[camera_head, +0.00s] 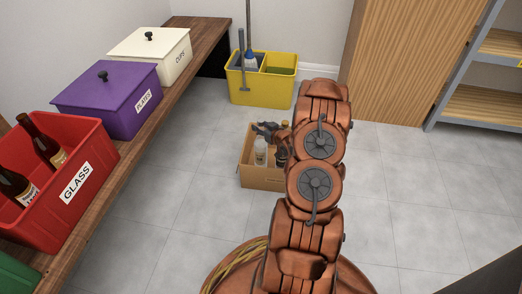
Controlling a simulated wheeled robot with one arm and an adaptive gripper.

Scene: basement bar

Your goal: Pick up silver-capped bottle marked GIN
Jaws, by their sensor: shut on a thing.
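A cardboard box (262,180) stands on the floor with several bottles in it. A clear, pale bottle (260,151) is at its left side, upright. Its cap is hidden by my gripper, and its label is too small to read. My gripper (265,131) is at the top of this bottle and is shut on it. The bottle still shows inside the box. A dark bottle (281,155) stands to its right, partly covered by my arm.
A yellow mop bucket (262,88) stands behind the box. A wooden bench on the left carries a red GLASS bin (92,160) with bottles, a purple PLATES box (110,105) and a white CUPS box (150,58). A wooden cabinet (405,60) is at right; floor between is clear.

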